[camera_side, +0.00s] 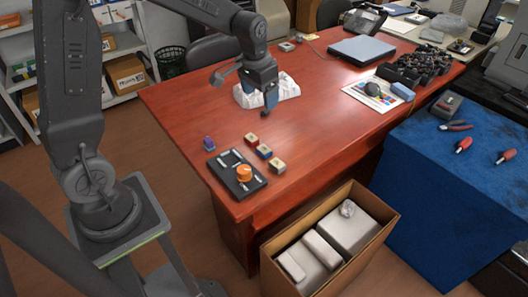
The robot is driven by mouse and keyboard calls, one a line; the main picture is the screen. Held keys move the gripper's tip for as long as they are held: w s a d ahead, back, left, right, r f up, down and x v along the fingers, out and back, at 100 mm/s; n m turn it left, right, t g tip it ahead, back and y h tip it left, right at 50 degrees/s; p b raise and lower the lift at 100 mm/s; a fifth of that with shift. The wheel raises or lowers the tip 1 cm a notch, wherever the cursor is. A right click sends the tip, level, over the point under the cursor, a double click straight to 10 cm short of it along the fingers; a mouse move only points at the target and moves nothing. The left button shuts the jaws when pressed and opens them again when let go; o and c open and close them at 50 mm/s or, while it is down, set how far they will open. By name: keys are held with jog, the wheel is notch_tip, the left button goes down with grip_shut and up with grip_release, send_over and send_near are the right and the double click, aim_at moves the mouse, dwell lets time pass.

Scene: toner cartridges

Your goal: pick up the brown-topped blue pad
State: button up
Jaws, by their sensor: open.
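Three small blocks stand in a slanting row near the front of the red-brown table. The middle one, a blue pad with a brownish top (264,151), sits between a red block with a light top (251,139) and a tan block (277,166). My gripper (268,107) hangs above the table, behind the row and apart from it. It is open and holds nothing. Its fingers are small and dark in this view.
A black tray with an orange knob (244,173) lies left of the blocks, with a small purple-blue item (208,143) behind it. A crumpled white object (285,88) is behind my gripper. An open carton (385,232) stands below the table's front edge. The table's middle right is clear.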

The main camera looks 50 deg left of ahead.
jog(key=w+a+f+g, duration=0.1)
jog(key=w+a+f, duration=0.15)
jog(key=f, duration=0.35)
jog(key=w+a+f+g, duration=0.1)
jog(key=w+a+f, duration=0.15)
jog(key=f, duration=0.35)
send_over(264, 149)
notch_tip(264, 149, down, 7)
jog(key=shift+d+f, duration=0.1)
jog(key=shift+f, duration=3.25)
jog(key=c, duration=1)
